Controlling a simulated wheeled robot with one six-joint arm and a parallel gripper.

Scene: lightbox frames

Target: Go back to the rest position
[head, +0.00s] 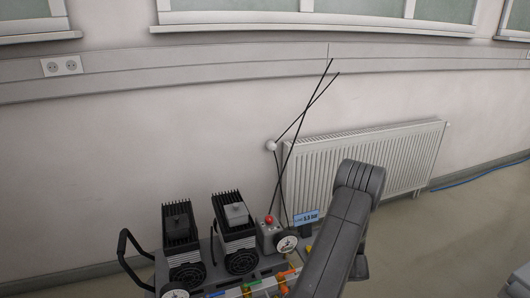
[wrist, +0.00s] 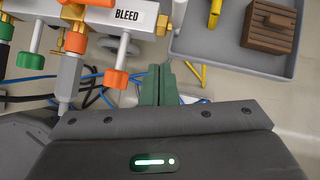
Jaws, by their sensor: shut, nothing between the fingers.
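My gripper (wrist: 160,72) shows in the wrist view as two green fingers. They are together with nothing between them, over the floor between a manifold and a grey tray. The brass and grey manifold (wrist: 92,18) carries a BLEED label (wrist: 127,15) and has orange and green knobs. The fingers appear apart from it. In the head view my arm bends at the lower right, and my gripper is out of sight there.
A compressor unit (head: 236,226) with black finned heads, a red button (head: 269,219) and gauges stands low in the head view. A radiator (head: 370,165) is on the wall behind. The tray (wrist: 230,45) holds a brown block (wrist: 269,27). Blue and black hoses lie below the manifold.

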